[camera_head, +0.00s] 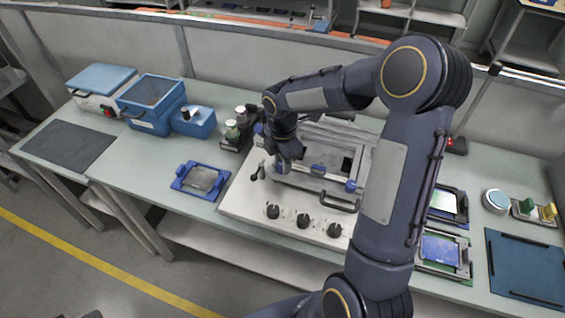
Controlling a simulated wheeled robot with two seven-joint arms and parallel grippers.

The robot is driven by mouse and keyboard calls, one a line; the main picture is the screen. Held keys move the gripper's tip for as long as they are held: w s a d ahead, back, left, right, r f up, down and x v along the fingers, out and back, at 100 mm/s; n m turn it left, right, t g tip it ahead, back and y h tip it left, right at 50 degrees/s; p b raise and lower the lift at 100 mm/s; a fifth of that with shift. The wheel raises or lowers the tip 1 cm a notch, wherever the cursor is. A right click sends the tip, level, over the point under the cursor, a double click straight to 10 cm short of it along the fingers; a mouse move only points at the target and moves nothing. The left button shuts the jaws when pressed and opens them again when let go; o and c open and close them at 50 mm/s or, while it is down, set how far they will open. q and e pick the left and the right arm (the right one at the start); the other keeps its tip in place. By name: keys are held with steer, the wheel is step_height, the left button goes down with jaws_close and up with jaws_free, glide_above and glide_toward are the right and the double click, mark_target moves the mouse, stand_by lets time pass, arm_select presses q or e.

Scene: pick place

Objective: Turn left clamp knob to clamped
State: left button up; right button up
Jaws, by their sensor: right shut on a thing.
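The white machine (240,203) stands in the middle of the bench, with several black knobs on its front face. A metal frame on its top carries a bar with blue parts; the blue right clamp knob (351,186) is at the bar's right end. The left clamp knob is at the bar's left end, mostly hidden by my right gripper (282,166). My right gripper reaches down there and is shut on that knob. The knob's exact turn cannot be seen. My left gripper is not in view.
A small black lever (257,172) stands just left of the gripper. A blue fixture (201,180) lies to the left, with blue bins (150,104) behind it. Dark trays with panels (443,252) and a blue mat (527,268) lie to the right.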

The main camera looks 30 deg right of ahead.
steer(key=m+b, duration=0.1)
steer(key=m, duration=0.5)
steer(key=shift+m+b, duration=0.3)
steer(key=shift+b, duration=0.1)
steer(key=m, duration=0.3)
steer(key=shift+b, duration=0.4)
steer(key=shift+m, duration=2)
steer(key=o, duration=1)
steer(key=shift+s, duration=0.1)
step_height(320, 180, up, 8)
steer(key=shift+f+b, duration=0.1)
steer(key=shift+b, duration=0.3)
